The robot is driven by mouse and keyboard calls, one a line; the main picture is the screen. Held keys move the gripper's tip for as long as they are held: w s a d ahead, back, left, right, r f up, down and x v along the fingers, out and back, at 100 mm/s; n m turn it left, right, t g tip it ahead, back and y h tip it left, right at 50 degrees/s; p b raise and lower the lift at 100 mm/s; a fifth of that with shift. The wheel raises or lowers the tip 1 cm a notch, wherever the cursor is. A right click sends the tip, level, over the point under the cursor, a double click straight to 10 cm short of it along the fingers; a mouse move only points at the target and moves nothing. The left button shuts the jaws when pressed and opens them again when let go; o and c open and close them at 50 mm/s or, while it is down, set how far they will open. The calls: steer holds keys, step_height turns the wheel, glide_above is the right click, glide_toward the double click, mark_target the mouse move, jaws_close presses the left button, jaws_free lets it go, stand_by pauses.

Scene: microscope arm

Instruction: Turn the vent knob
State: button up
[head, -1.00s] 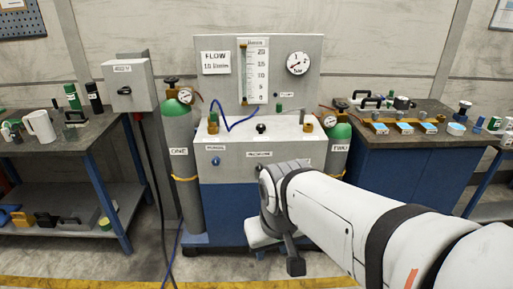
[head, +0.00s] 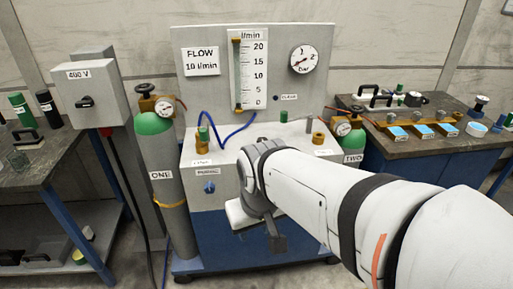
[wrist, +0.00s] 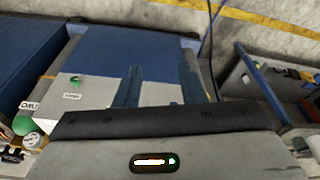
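The grey and blue gas panel (head: 255,75) stands ahead. A blue knob (head: 209,187) sits on its front left, under a small label that I cannot read for certain. In the wrist view a green knob (wrist: 75,80) sits on the front face near cylinder TWO, with an unreadable label below it. I cannot tell which knob is the vent knob. My gripper (wrist: 160,70) is open and empty, its two fingers apart in front of the panel and clear of the green knob. In the head view my arm hides the right part of the front face.
Gas cylinders ONE (head: 165,185) and TWO (head: 352,145) flank the panel. A 400 V box (head: 92,90) is at left with a cable hanging down. Workbenches stand at left (head: 50,160) and right (head: 430,145). A blue hose loops over the panel top.

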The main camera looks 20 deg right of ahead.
steer(key=shift+o, duration=0.5)
steer(key=shift+d, duration=0.15)
steer(key=o, duration=0.4)
steer(key=w+d+f+t+b, duration=0.1)
steer(key=w+d+f, duration=0.1)
steer(key=w+d, duration=0.1)
steer(key=w+d+f+t+h+b, duration=0.1)
steer(key=w+d+f+b, duration=0.1)
steer(key=w, duration=0.3)
steer(key=w+d+f+t+h+b, duration=0.1)
steer(key=w+d+f, duration=0.3)
steer(key=w+d, duration=0.1)
steer(key=shift+n+b, duration=0.3)
steer(key=shift+n, duration=0.1)
steer(key=shift+c, duration=0.2)
steer(key=w+d+f+n+t+h+b, duration=0.1)
steer(key=w+d+f+n+t+b, duration=0.1)
steer(key=w+d+f+t+b, duration=0.45)
steer(key=w+d+f+n+t+h+b, duration=0.15)
steer(key=w+d+f, duration=0.25)
steer(key=d+f, duration=0.7)
steer(key=s+d+f+n+t+b, duration=0.2)
steer(key=s+d+f+t+b, duration=0.15)
steer(key=d+f, duration=0.3)
steer(key=x, duration=0.8)
steer(key=shift+s+d+r+p, duration=0.1)
steer(key=shift+d+r+p, duration=0.2)
steer(key=shift+d+p, duration=0.1)
steer(key=shift+c, duration=0.4)
